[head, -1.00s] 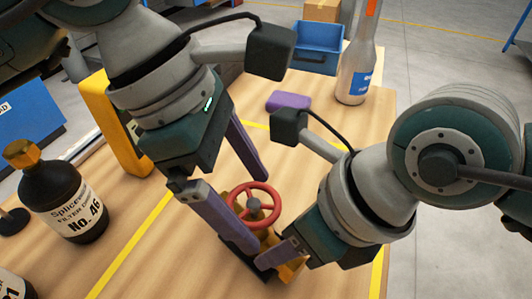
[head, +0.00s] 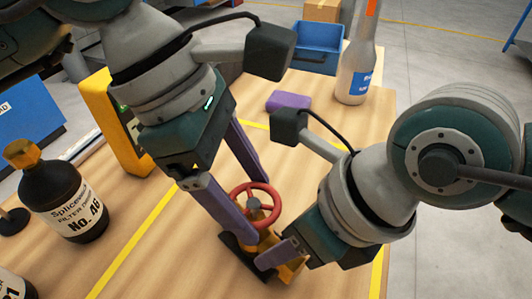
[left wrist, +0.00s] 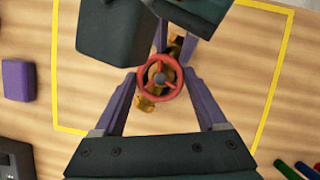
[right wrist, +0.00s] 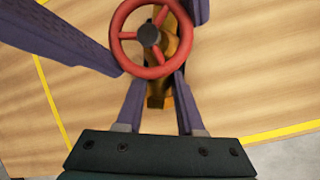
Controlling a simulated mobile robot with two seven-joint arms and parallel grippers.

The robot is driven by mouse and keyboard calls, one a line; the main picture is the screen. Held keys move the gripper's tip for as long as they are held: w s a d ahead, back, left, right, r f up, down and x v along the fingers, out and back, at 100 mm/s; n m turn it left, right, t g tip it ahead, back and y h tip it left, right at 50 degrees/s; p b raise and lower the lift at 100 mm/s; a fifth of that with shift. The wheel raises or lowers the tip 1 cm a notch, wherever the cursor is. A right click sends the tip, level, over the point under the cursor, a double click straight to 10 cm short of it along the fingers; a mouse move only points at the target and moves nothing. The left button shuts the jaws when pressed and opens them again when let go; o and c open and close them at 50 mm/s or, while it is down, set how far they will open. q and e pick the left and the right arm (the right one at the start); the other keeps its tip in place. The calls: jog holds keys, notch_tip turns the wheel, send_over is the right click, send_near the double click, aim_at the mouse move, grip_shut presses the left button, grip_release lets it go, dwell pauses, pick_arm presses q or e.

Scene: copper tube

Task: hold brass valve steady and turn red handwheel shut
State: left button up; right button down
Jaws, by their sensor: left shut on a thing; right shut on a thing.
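The red handwheel (head: 272,192) sits on top of the brass valve (head: 268,240), which stands on the wooden table. My left gripper (head: 255,207) comes from above, with one purple finger on each side of the wheel rim, and is shut on it. The left wrist view shows the wheel (left wrist: 142,80) between the two fingertips. My right gripper (head: 268,258) comes in low from the right and is shut on the valve body below the wheel. In the right wrist view the wheel (right wrist: 118,35) hides part of the brass body (right wrist: 156,92) and the right fingertips.
A brown labelled bottle (head: 62,195) stands at left, and a yellow device (head: 112,110) stands behind my left arm. A purple block (head: 289,101), a grey bottle (head: 357,70) and a blue bin (head: 317,50) are at the back. Yellow tape lines mark the table around the valve.

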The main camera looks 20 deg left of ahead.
pick_arm(q)
jog(key=m+g, duration=0.1)
jog(key=m, duration=0.2)
jog(key=shift+w+m, duration=0.15)
jog(key=shift+m, duration=0.15)
jog(key=m+g, duration=0.1)
jog(key=m, duration=0.2)
jog(key=shift+m+g, duration=0.4)
jog(key=m+g+y, duration=0.1)
jog(key=m, duration=0.4)
jog(key=shift+w+d+m+g+y, duration=0.1)
jog(key=shift+d+m+g+y, duration=0.05)
jog(key=shift+m+g+y, duration=0.25)
jog(key=shift+m, duration=0.3)
jog(key=o, duration=1.3)
jog(key=v, duration=1.2)
